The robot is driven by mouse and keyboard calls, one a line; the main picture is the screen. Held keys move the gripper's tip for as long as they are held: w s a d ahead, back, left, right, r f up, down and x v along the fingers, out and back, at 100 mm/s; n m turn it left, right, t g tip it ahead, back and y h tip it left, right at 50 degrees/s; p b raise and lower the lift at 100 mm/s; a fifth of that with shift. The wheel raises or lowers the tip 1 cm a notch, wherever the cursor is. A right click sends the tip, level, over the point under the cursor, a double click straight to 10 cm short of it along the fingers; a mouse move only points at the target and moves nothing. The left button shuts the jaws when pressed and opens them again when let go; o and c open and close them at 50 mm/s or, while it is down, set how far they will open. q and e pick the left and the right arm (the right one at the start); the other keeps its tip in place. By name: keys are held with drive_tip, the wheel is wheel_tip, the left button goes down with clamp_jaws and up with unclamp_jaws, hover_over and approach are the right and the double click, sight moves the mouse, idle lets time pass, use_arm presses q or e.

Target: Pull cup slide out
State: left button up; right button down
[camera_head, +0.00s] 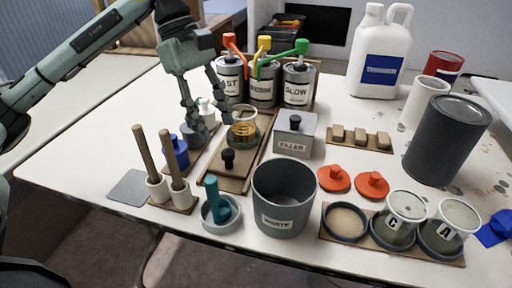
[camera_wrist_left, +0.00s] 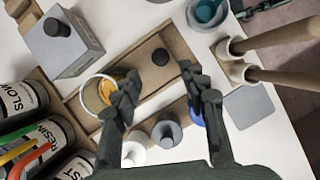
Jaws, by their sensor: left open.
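The cup slide is a brown wooden board (camera_head: 235,180) in a shallow wooden frame, with a black knob (camera_head: 228,158) at its near end. A clear cup (camera_head: 243,132) with amber contents sits farther back on it. In the left wrist view, the knob (camera_wrist_left: 160,57) stands just beyond my fingertips, and the cup (camera_wrist_left: 98,95) is partly hidden by one finger. My left gripper (camera_head: 208,114) is open and empty, pointing down above the left side of the slide. It also shows in the left wrist view (camera_wrist_left: 160,75). My right gripper is not in view.
Blue (camera_head: 175,152), grey (camera_head: 191,134) and white (camera_head: 207,114) knobbed pieces stand left of the slide. Pump cans (camera_head: 298,86) stand behind it, and a grey filler box (camera_head: 294,135) stands right. Upright sticks (camera_head: 178,180) and a grey waste bucket (camera_head: 284,198) are nearer.

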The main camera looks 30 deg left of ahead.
sight(225, 150)
use_arm(q)
drive_tip(key=x, duration=0.7)
drive_tip(key=shift+s+d+f, duration=0.1)
drive_tip(key=shift+f, duration=0.25)
drive_tip(key=shift+c, duration=0.5)
clamp_jaws()
